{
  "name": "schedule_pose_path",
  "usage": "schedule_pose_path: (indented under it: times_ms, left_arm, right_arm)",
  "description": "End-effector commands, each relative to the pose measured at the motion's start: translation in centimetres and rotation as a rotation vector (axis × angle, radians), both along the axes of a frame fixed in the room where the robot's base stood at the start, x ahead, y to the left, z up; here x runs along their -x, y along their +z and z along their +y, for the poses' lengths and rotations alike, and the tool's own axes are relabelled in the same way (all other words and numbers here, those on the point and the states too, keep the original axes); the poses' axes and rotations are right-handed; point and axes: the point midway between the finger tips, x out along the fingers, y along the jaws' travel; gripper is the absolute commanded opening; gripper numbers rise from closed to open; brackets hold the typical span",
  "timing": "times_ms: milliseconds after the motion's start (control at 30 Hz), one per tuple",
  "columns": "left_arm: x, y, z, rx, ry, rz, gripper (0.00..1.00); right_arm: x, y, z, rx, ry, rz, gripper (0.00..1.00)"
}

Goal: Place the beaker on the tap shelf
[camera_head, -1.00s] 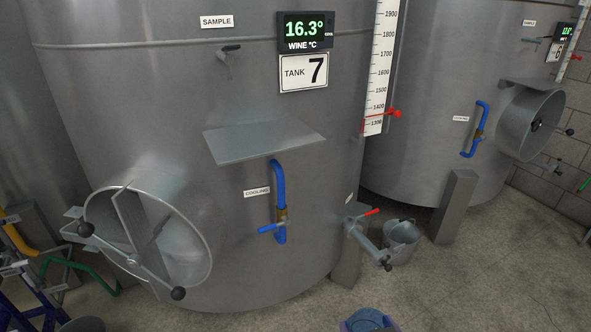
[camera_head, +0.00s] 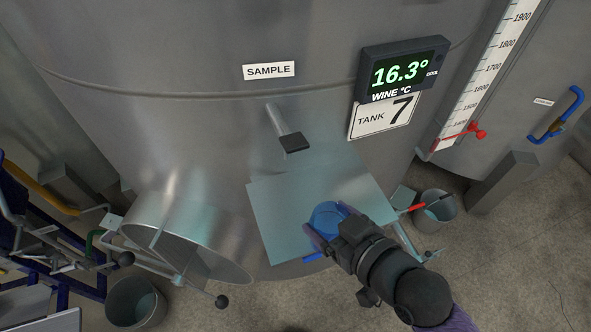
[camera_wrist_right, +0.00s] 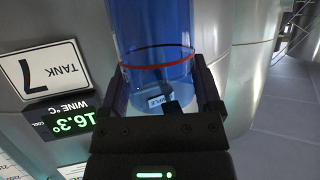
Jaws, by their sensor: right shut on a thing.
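The tap shelf (camera_head: 290,195) is a flat grey plate on the front of tank 7, below the sample tap (camera_head: 287,132). The beaker (camera_head: 325,214) is blue and clear, and it shows in the head view over the shelf's front right part. My right gripper (camera_head: 329,226) is shut on it. In the right wrist view the beaker (camera_wrist_right: 150,35) stands between the two fingers, with a red and a black line round it. I cannot tell whether its base touches the shelf. My left gripper is not in view.
The round hatch (camera_head: 190,240) with its knobs juts out left of the shelf. The display (camera_head: 403,67) and tank sign (camera_head: 384,116) are up to the right. One bucket (camera_head: 437,207) stands at right, another (camera_head: 135,303) at lower left. The shelf's left part is bare.

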Motion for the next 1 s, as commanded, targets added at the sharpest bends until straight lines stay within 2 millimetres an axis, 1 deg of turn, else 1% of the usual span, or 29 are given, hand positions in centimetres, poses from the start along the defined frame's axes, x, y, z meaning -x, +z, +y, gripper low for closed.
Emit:
schedule_pose_path:
  times_ms: [33,100,200,300,400,467,500,600,967,1000]
  left_arm:
    - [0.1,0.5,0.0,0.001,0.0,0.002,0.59]
    - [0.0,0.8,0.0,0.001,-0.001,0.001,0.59]
    - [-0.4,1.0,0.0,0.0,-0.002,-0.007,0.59]
    - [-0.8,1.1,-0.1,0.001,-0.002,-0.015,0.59]
    - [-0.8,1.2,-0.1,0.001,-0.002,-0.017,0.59]
    - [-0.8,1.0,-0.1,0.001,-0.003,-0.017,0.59]
    - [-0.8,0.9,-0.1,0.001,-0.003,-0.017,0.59]
    - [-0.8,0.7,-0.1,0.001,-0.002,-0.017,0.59]
    - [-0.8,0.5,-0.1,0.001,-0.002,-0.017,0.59]
    - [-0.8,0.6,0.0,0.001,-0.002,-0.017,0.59]
  right_arm:
    - [-1.8,0.5,1.1,-0.005,-0.002,-0.007,0.23]
    - [-3.9,0.4,2.5,-0.005,-0.002,-0.004,0.23]
    - [-6.6,0.3,4.3,-0.002,-0.002,-0.002,0.23]
    - [-8.6,0.2,5.6,-0.001,-0.001,-0.001,0.23]
    - [-9.7,0.1,6.3,0.001,-0.001,-0.001,0.23]
    - [-10.0,-0.8,6.5,0.002,-0.001,0.003,0.23]
    - [-10.0,-1.7,6.5,0.004,-0.002,0.005,0.23]
    - [-10.0,-3.3,6.4,0.003,-0.002,0.004,0.23]
    - [-10.0,-3.8,6.4,0.003,-0.003,0.0,0.23]
    - [-10.0,-3.8,6.4,0.003,-0.002,0.001,0.9]
